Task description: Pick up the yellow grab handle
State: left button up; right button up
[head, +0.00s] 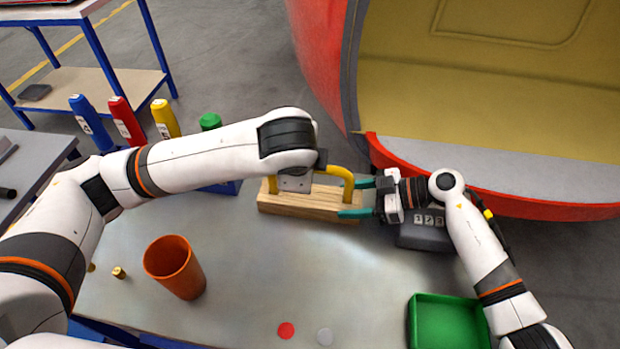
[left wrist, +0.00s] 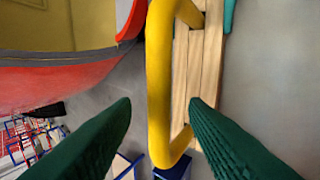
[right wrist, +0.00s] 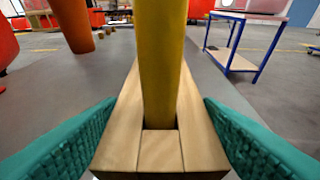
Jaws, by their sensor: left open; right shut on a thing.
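The yellow grab handle (head: 338,172) stands upright on a wooden block (head: 310,205) at the back of the grey table. My left gripper (left wrist: 160,103) is open. In the left wrist view, the bar of the yellow handle (left wrist: 158,75) lies between its two dark green fingers, with gaps visible on both sides. In the head view my left wrist hides those fingers and part of the handle. My right gripper (head: 360,198) comes from the right with teal fingers on both sides of the block's right end, shut on the block. The right wrist view shows the block (right wrist: 115,150) between them.
An orange cup (head: 175,268) stands front left. A green tray (head: 447,322) is at front right. Blue, red and yellow bottles (head: 165,118) stand at back left. A dark numbered box (head: 425,238) lies near my right wrist. The red nosecone (head: 500,200) looms behind. The table's middle is mostly clear.

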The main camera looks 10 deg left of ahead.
pick_arm(q)
jog(key=x, duration=0.3)
jog(key=shift+w+d+f, duration=0.15)
jog(key=shift+f, duration=0.05)
grip_shut()
jog(key=shift+r, duration=0.1)
jog(key=shift+r, duration=0.1)
notch_tip(320, 180, up, 18)
dwell(0.4)
